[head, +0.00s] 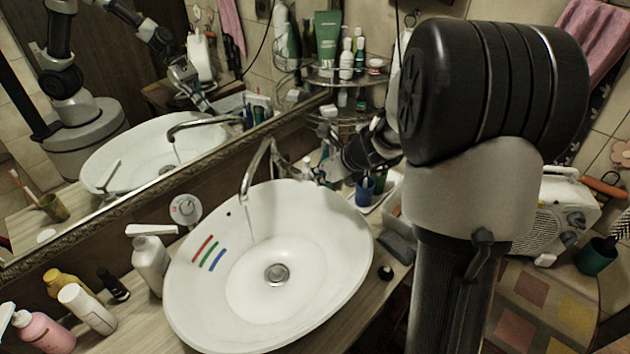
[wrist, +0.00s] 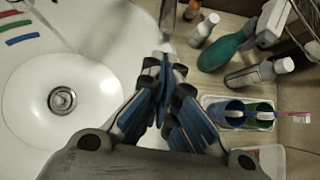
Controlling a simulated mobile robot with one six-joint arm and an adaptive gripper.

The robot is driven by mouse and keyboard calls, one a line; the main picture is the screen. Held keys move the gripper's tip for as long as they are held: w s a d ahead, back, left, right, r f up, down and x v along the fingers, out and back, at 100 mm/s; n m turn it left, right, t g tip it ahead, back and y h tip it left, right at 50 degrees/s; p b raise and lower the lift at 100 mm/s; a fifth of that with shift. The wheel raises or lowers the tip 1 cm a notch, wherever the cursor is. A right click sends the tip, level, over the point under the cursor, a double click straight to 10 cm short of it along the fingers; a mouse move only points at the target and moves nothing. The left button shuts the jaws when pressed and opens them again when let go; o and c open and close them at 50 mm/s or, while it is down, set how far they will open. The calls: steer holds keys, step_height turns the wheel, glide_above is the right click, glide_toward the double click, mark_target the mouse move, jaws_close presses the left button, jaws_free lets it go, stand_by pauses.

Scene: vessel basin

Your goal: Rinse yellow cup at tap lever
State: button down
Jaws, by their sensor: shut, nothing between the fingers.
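My gripper (head: 335,172) is shut and empty by the right rim of the basin, near the base of the tap. In the wrist view its closed fingertips (wrist: 165,62) point toward the tap (wrist: 168,14). In the head view the curved metal tap (head: 259,160) reaches over the white basin (head: 330,225). A thin pale streak hangs below its spout, perhaps water. I cannot clearly make out the tap lever. A blue cup (wrist: 229,113) and a green cup (wrist: 262,112) stand in a white tray right of my gripper.
Small bottles (wrist: 205,28) and a green-bodied brush-like item (wrist: 222,50) stand close to the right of my fingertips. A white bottle (head: 150,264), a yellow bottle (head: 62,281) and a pink bottle (head: 42,332) stand left of the basin.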

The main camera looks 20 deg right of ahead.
mark_target(301, 185)
steer(key=b+x, duration=0.2)
steer(key=x, duration=0.6)
steer(key=shift+w+a+f+b, duration=0.1)
steer(key=shift+w+f+b, duration=0.2)
steer(key=shift+b, duration=0.1)
steer(key=shift+r, duration=0.15)
steer(key=shift+w+r+p, duration=0.1)
steer(key=shift+r+p, duration=0.55)
steer(key=shift+p, duration=0.25)
steer(key=shift+r, duration=0.15)
